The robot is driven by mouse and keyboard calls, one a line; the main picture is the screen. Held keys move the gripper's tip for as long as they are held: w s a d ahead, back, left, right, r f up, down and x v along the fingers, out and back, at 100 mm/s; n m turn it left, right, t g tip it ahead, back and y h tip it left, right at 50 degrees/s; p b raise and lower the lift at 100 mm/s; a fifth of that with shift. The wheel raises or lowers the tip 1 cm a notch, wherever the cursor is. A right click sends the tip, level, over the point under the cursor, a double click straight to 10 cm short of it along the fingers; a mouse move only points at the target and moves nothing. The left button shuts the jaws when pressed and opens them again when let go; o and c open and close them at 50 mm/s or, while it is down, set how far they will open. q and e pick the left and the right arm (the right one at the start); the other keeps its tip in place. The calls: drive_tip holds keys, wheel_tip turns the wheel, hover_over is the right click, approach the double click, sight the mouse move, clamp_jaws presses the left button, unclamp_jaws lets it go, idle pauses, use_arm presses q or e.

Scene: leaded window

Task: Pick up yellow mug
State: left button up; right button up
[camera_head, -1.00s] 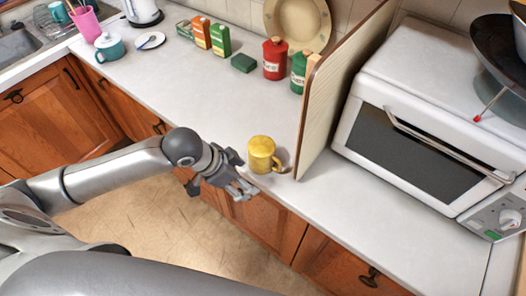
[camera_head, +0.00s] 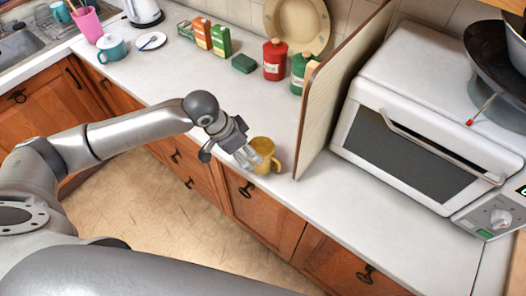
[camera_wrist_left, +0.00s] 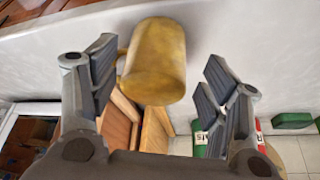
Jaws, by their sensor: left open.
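The yellow mug (camera_head: 265,149) stands upright near the front edge of the white counter, just left of the upright board. Its handle is on the right side, toward the front. My left gripper (camera_head: 248,157) is open at the mug's left side, its fingers very close to the mug and partly covering it. In the left wrist view the mug (camera_wrist_left: 156,62) shows between the spread fingers of the gripper (camera_wrist_left: 160,78), nearer the left finger, with the handle beside that finger. I cannot tell whether a finger touches the mug. My right gripper is not in view.
The upright board (camera_head: 340,85) stands close right of the mug, with a white oven (camera_head: 430,130) beyond it. A red canister (camera_head: 275,60), a green canister (camera_head: 303,72) and a dark green block (camera_head: 244,63) stand behind. The counter left of the mug is clear.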

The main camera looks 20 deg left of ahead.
sight(261, 146)
use_arm(q)
drive_tip(key=shift+w+d+r, duration=0.1)
drive_tip(key=shift+w+d, duration=0.35)
drive_tip(key=shift+w+d+p, duration=0.75)
drive_tip(key=shift+w+d, duration=0.25)
drive_tip(key=shift+w, duration=0.05)
drive_tip(key=x, duration=0.2)
drive_tip(key=shift+w+d+f, duration=0.1)
drive_tip(key=shift+w+f, duration=0.05)
drive_tip(key=shift+f, duration=0.45)
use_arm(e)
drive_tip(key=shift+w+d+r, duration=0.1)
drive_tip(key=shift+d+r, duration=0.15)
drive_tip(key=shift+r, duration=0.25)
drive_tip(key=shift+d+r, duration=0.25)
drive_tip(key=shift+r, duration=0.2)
